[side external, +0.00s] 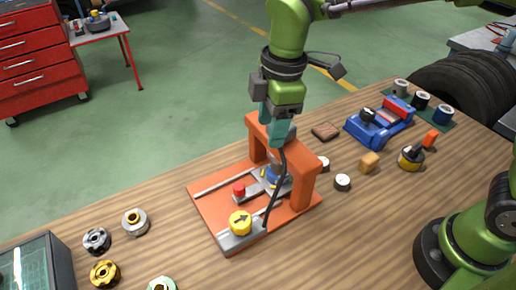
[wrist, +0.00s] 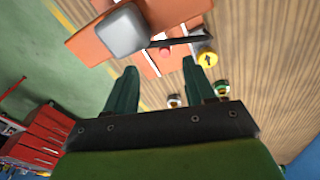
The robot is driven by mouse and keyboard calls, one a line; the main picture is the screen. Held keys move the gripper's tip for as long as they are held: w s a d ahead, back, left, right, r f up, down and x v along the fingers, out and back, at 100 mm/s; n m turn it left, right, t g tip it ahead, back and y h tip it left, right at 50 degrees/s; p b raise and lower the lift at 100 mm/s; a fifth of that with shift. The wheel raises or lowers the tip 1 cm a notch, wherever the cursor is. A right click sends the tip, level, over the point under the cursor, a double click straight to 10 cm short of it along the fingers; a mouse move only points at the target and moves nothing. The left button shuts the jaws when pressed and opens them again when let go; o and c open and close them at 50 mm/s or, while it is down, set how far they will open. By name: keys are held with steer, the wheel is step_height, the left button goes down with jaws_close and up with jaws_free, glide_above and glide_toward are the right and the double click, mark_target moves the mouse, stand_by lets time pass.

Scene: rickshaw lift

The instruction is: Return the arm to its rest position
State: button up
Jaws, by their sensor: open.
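My green arm hangs down from the top of the side view, and my gripper (side external: 273,127) with teal fingers is over the back of an orange fixture (side external: 205,196). In the wrist view the gripper (wrist: 160,74) has its two dark green fingers spread wide with nothing between them. The fixture (wrist: 88,43) has an upright orange frame, a red knob (side external: 239,188) and a yellow knob with a black arrow (side external: 240,222). A dark, thin lever or cable (side external: 278,190) runs down its front. Whether the fingers touch the frame cannot be told.
Several ring-shaped parts lie front left, beside a dark box (side external: 35,265). A red tool cabinet (side external: 40,60) stands beyond the wooden table.

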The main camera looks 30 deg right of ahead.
steer(key=s+d+r+m+t, duration=0.1)
steer(key=s+d+m+t, duration=0.1)
steer(key=d+m, duration=0.4)
steer(key=s+d+r+m+t, duration=0.1)
steer(key=s+d+m+t, duration=0.1)
steer(key=s+d+m, duration=0.3)
steer(key=s+d+r+m+t+y, duration=0.1)
steer(key=s+d+m+t, duration=0.1)
steer(key=s+d+m, duration=0.2)
steer(key=d+m, duration=0.3)
steer(key=d, duration=0.2)
steer(key=shift+s+r+m, duration=0.25)
steer(key=shift+r+m, duration=0.1)
steer(key=shift+m, duration=0.05)
